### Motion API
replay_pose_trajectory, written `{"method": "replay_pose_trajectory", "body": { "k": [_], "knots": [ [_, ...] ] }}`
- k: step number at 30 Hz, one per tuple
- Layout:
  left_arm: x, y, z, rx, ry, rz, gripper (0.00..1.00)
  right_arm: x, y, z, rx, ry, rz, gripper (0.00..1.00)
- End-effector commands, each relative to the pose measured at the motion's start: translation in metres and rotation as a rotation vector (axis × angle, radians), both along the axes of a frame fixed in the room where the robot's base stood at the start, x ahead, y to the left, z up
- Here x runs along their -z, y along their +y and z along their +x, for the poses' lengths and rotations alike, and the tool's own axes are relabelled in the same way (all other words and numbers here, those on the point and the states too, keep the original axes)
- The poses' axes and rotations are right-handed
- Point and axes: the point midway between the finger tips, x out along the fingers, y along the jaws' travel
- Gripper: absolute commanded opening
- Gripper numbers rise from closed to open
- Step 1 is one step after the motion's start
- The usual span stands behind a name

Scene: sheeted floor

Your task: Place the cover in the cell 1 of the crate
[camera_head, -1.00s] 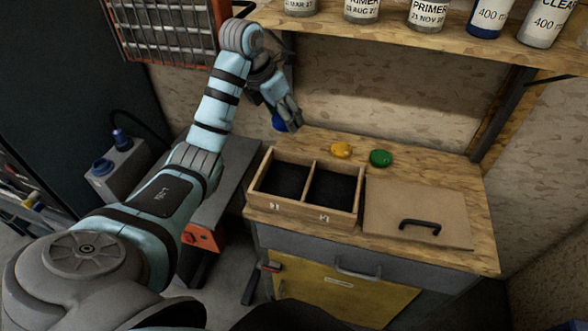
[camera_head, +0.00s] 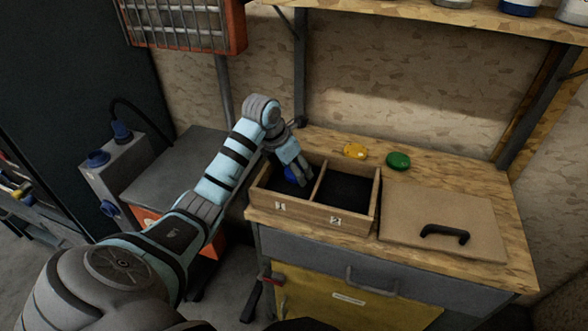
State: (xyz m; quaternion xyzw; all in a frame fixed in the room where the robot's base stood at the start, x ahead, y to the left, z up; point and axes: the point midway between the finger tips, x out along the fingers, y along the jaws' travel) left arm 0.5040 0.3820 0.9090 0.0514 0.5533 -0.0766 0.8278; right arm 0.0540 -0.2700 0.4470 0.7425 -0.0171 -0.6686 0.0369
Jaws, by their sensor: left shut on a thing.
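The wooden crate (camera_head: 322,219) stands on the workbench, with two dark-lined cells labelled 1 on the left and 2 on the right. My left gripper (camera_head: 297,178) points down into cell 1 and is shut on a blue cover (camera_head: 291,174). The cover is partly hidden by the fingers, and I cannot tell whether it touches the cell floor. Cell 2 (camera_head: 344,190) looks empty. A yellow cover (camera_head: 355,151) and a green cover (camera_head: 398,161) lie on the bench behind the crate. My right gripper is not in view.
A flat brown lid (camera_head: 411,212) with a black handle lies right of the crate. A shelf (camera_head: 420,18) with cans hangs above the bench (camera_head: 470,176). A grey box with blue sockets (camera_head: 115,176) stands at the left. The orange-framed heater (camera_head: 185,22) is at upper left.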

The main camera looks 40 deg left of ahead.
Motion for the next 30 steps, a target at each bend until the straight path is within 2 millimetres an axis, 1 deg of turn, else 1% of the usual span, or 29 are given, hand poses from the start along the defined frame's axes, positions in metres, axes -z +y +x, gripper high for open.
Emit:
{"method": "replay_pose_trajectory", "body": {
  "k": [4, 7, 8, 9, 11, 12, 20, 23, 26, 30],
  "knots": [
    [-0.002, 0.0, 0.001, 0.001, -0.002, 0.0, 0.23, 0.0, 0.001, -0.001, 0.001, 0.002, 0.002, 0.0],
    [0.001, 0.0, 0.001, 0.001, -0.001, 0.0, 0.23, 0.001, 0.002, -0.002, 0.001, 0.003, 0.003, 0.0],
    [0.002, 0.0, 0.0, 0.001, 0.0, 0.0, 0.6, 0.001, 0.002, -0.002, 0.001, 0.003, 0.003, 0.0],
    [0.001, 0.0, 0.0, 0.001, -0.001, 0.0, 0.67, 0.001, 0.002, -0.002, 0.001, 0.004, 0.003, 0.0],
    [0.001, 0.0, 0.0, 0.001, -0.001, 0.0, 0.76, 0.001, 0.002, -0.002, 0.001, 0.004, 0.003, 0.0],
    [0.001, 0.0, 0.0, 0.001, -0.001, 0.0, 0.79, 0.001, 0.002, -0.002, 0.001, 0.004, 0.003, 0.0],
    [0.001, -0.001, 0.001, 0.001, -0.001, -0.001, 0.79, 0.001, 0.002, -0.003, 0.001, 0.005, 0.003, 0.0],
    [-0.006, 0.0, 0.0, 0.002, -0.003, 0.0, 0.79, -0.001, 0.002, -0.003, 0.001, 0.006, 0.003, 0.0],
    [-0.023, 0.002, -0.006, 0.001, -0.006, 0.003, 0.79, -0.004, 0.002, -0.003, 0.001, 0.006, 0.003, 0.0],
    [-0.06, 0.005, -0.021, 0.002, -0.005, 0.003, 0.79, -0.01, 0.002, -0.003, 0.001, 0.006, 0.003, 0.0]
  ]
}}
